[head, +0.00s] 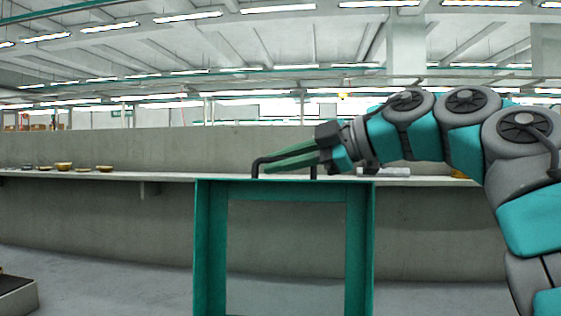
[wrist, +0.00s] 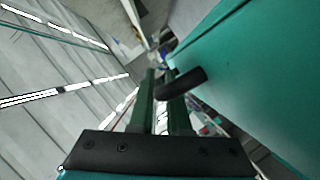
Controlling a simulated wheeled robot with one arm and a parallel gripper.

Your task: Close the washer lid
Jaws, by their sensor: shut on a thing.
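The washer's teal frame (head: 210,245) stands upright in the middle of the head view, with a wide rectangular opening in it. I cannot tell for sure which part of it is the lid. A dark bar handle (head: 256,168) rises from its top edge. My gripper (head: 275,163) reaches in from the right, with its green fingers at the handle. In the wrist view, the handle (wrist: 184,85) passes between the fingers of my gripper (wrist: 163,85), which is shut on it. A large teal panel (wrist: 250,70) fills the right side there.
A long grey counter (head: 130,175) runs behind the teal frame along a concrete wall. Several small bowls (head: 63,167) stand on it at the left. A low dark-topped block (head: 15,292) stands at the lower left. Floor to the left of the frame is clear.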

